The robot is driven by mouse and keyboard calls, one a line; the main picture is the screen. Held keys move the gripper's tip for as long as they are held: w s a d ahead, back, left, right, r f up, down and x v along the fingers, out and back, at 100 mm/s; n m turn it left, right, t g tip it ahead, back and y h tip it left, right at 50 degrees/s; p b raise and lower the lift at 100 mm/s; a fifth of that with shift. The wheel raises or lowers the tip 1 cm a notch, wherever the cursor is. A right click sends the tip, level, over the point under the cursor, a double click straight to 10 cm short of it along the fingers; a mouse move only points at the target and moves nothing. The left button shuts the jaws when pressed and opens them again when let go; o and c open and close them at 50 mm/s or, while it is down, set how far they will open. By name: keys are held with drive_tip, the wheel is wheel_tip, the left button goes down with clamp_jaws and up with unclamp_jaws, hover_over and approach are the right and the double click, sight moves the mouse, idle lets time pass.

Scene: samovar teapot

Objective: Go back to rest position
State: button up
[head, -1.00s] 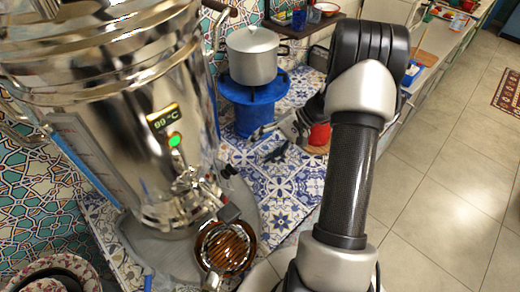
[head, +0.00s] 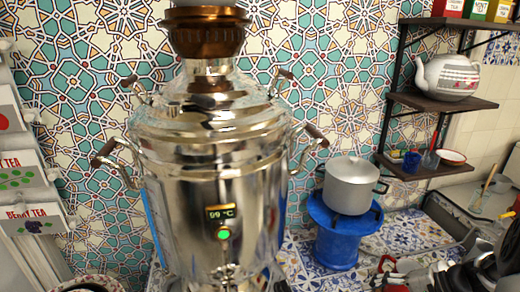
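The large shiny samovar (head: 180,205) fills the left middle of the head view. Its display reads 99 °C and a green light glows below. A copper-coloured top (head: 207,38) sits on it. Its lower part is cut off by the picture's bottom edge. My gripper (head: 392,277) seems to be among the dark and silver arm parts at the bottom right, well right of the samovar. It is small and cluttered there, so I cannot tell its opening or whether it holds anything.
A silver pot (head: 351,185) stands on a blue stove (head: 336,244) right of the samovar. A white teapot (head: 447,76) rests on the middle wall shelf (head: 440,102). Tea boxes (head: 18,170) hang at left.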

drive_tip(key=s+a+r+n+g+h, duration=0.1)
drive_tip(key=s+a+r+n+h, duration=0.15)
drive_tip(key=a+r, duration=0.4)
drive_tip(key=s+a+r+n+g+h, duration=0.2)
drive_tip(key=s+a+r, duration=0.1)
drive_tip(key=a+r, duration=0.4)
drive_tip(key=s+a+r+n+t+h, duration=0.2)
drive_tip(key=s+r, duration=0.1)
drive_tip(key=s, duration=0.4)
drive_tip(key=s+a+r+n+t+h, duration=0.1)
drive_tip(key=s+a+r+n+h, duration=0.1)
drive_tip(key=s, duration=0.6)
drive_tip(key=shift+a+r+n+t, duration=0.45)
drive_tip(key=shift+r+n, duration=0.1)
drive_tip(key=shift+r, duration=0.65)
drive_tip(key=shift+s+h, duration=0.1)
drive_tip(key=shift+h, duration=0.15)
